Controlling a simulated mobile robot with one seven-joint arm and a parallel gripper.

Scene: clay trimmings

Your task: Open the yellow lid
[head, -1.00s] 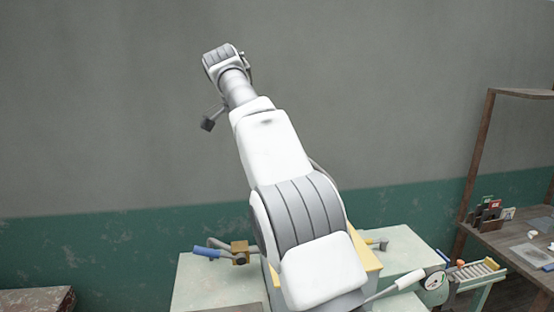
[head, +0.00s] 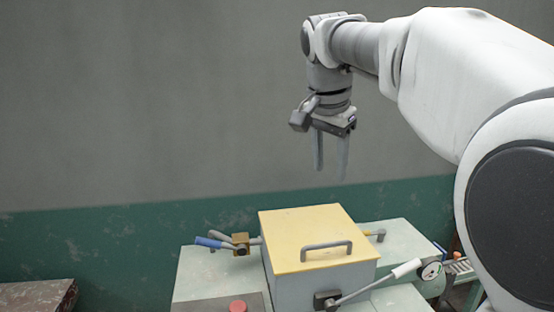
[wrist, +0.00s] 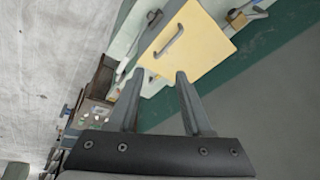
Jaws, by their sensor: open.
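The yellow lid (head: 292,232) lies flat and closed on top of a grey box (head: 320,287) in the head view. A grey bar handle (head: 326,250) is fixed to the lid near its front right edge. My gripper (head: 330,172) is open and empty, pointing down in the air above the lid and apart from it. In the wrist view the yellow lid (wrist: 195,45) and its handle (wrist: 168,40) show beyond the two open fingers of my gripper (wrist: 157,75).
A blue-handled lever (head: 212,242) stands left of the box. A white-handled lever (head: 400,270) and a round gauge (head: 431,271) are at the front right. A red button (head: 237,306) is at the front. The pale green bench (head: 205,280) surrounds the box.

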